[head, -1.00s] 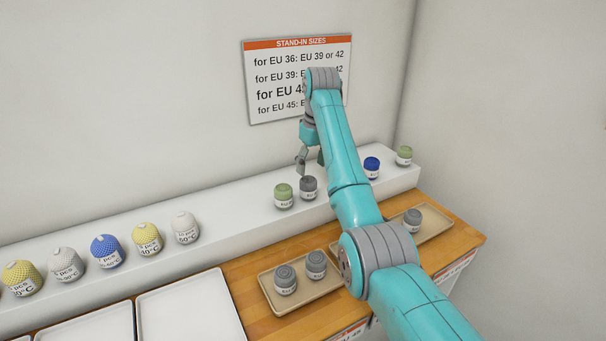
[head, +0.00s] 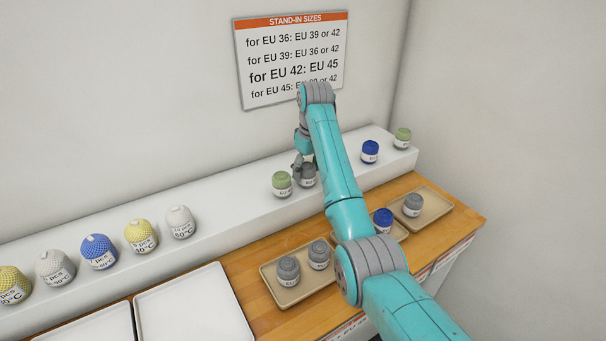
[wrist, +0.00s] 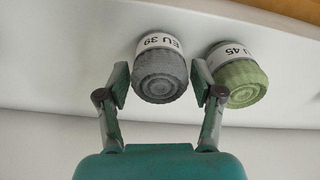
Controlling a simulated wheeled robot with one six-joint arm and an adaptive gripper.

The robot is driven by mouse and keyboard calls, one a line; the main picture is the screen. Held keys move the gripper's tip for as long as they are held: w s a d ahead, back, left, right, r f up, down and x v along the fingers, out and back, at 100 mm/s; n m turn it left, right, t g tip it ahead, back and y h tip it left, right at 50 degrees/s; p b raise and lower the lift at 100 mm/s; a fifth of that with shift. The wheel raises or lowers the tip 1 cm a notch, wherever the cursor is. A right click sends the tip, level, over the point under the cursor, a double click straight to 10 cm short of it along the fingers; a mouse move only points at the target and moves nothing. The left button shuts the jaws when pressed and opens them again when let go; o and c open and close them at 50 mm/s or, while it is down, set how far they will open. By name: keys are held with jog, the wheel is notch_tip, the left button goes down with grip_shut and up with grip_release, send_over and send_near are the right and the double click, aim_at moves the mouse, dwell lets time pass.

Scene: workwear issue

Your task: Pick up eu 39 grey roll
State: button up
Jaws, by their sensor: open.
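The EU 39 grey roll (head: 308,175) stands on the white shelf, partly covered by my gripper in the head view. In the wrist view the grey roll (wrist: 160,74) shows its label reading EU 39, upside down. My gripper (wrist: 162,86) is open, with one finger on each side of the near part of the grey roll; I cannot tell whether either finger touches it. A green roll labelled EU 45 (wrist: 238,78) stands close beside it, just outside the right finger. The green roll also shows in the head view (head: 281,184).
A blue roll (head: 370,152) and another green roll (head: 402,138) stand farther right on the shelf (head: 240,208). A tray (head: 268,273) holds two grey rolls. Another blue roll (head: 382,219) and a grey roll (head: 412,205) sit in trays at right. Patterned items line the shelf's left.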

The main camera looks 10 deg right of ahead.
notch_tip(320, 180, down, 2)
jog(key=shift+w+f, duration=0.1)
jog(key=shift+f, duration=0.1)
jog(key=shift+a, duration=0.1)
jog(key=c, duration=0.9)
jog(key=shift+c, duration=0.2)
